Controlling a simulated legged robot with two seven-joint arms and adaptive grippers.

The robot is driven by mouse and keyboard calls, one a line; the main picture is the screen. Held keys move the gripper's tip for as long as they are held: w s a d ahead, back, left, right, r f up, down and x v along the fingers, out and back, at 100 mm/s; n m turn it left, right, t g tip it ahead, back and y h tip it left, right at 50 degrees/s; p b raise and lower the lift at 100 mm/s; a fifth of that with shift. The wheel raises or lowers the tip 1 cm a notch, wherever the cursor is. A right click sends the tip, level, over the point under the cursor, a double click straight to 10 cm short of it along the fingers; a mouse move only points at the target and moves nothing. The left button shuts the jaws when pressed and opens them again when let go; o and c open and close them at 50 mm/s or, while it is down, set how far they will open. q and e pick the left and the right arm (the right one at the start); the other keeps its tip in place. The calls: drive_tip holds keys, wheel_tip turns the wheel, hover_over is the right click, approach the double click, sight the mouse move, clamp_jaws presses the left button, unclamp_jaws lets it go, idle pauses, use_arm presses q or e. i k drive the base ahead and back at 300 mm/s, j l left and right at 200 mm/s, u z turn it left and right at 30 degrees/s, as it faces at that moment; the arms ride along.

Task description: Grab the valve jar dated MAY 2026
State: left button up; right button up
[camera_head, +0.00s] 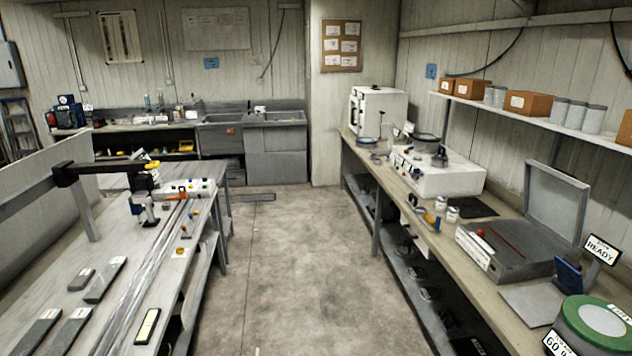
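Two small white jars stand close together on the right bench: one jar (441,203) and a second jar (453,214). Several larger grey-white canisters (560,109) stand on the right wall shelf. A big green-lidded tub (597,322) sits at the lower right corner, with a partly cut-off label in front of it. I cannot read a date on any of these, so I cannot tell which is the jar dated MAY 2026. Neither of my grippers shows in the view.
The right bench (402,200) also holds an open grey case (510,250) and a white box-shaped device (436,172). Brown boxes (528,102) share the shelf. The left bench (45,290) carries grey slabs and a boom stand (110,168). The floor aisle (290,260) between benches is clear.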

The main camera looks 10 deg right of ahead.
sight(453, 212)
drive_tip(key=i+z, duration=0.15)
drive_tip(key=i, duration=0.35)
drive_tip(key=i+j+z, duration=0.15)
drive_tip(key=i, duration=0.35)
drive_tip(key=i+j+z, duration=0.15)
drive_tip(key=i, duration=0.35)
drive_tip(key=i+j+z, duration=0.15)
drive_tip(key=i, duration=0.35)
